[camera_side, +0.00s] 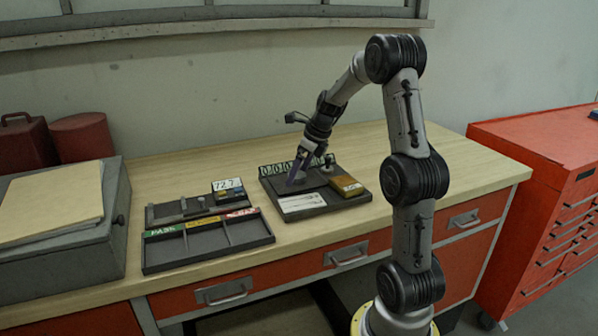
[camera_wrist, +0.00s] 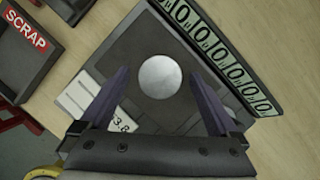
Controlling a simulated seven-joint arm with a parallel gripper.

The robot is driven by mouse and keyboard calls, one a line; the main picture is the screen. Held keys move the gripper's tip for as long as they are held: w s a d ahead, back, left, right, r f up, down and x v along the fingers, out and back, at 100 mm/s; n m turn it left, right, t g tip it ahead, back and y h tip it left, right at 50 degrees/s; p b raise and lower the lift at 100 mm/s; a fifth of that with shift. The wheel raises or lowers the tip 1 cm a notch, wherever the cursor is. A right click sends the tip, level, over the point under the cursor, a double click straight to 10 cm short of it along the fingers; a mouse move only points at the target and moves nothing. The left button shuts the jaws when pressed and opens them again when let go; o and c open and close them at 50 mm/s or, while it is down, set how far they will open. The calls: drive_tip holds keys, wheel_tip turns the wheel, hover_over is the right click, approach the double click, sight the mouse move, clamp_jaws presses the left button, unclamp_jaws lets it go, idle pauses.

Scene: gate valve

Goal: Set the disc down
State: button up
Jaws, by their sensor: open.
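A round silver disc (camera_wrist: 160,76) lies on a dark station plate (camera_wrist: 129,45), seen in the wrist view. My gripper (camera_wrist: 157,88) is open, with one purple-grey finger to the left of the disc and one to the right. Gaps show between the fingers and the disc in that view. In the side view my gripper (camera_side: 297,180) points down low over the plate (camera_side: 330,203), and the disc is hard to make out there. I cannot tell the exact height of the fingertips over the plate.
A row of zero-digit counters (camera_side: 290,165) lines the plate's back edge. A white card (camera_side: 301,202) and a brown block (camera_side: 348,186) sit on the plate.

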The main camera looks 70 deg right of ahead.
drive_tip(key=v, duration=1.2)
drive_tip(key=s+a+r+n, duration=0.1)
drive_tip(key=a+r+n, duration=0.1)
drive_tip(key=a+n, duration=1.5)
drive_tip(key=s+a+f+n, duration=0.2)
drive_tip(key=s+a+n, duration=0.3)
drive_tip(key=n, duration=0.5)
drive_tip(key=s+a+f+n+t, duration=0.1)
drive_tip(key=s+a+f+n, duration=0.2)
drive_tip(key=s+a+n, duration=0.3)
drive_tip(key=a+n, duration=0.3)
drive_tip(key=n, duration=0.1)
